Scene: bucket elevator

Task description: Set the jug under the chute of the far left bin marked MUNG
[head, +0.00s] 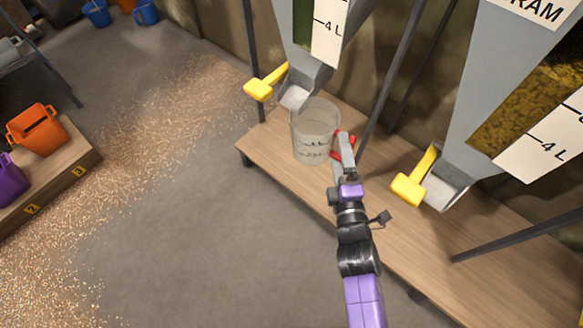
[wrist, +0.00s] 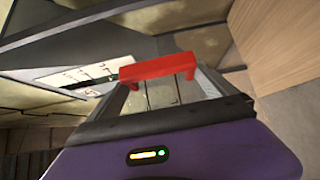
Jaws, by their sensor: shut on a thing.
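The jug (head: 312,140) is clear with measuring marks and a red handle (head: 344,146) on its right side. It is at the left end of the wooden bench, just below the metal chute (head: 297,94) of the left bin (head: 307,40). I cannot tell whether its base rests fully on the bench. My gripper (head: 345,153) is shut on the red handle, which also shows in the wrist view (wrist: 158,68). The left bin has green contents and a 4 L mark; its name label is out of view. A yellow lever (head: 260,88) sticks out left of its chute.
A second bin with a label ending in RAM (head: 530,10) stands to the right, with its own chute (head: 443,190) and yellow lever (head: 411,188). Dark posts rise from the bench (head: 440,240). An orange bucket (head: 38,129) stands on a numbered platform at left. Spilled grain covers some floor.

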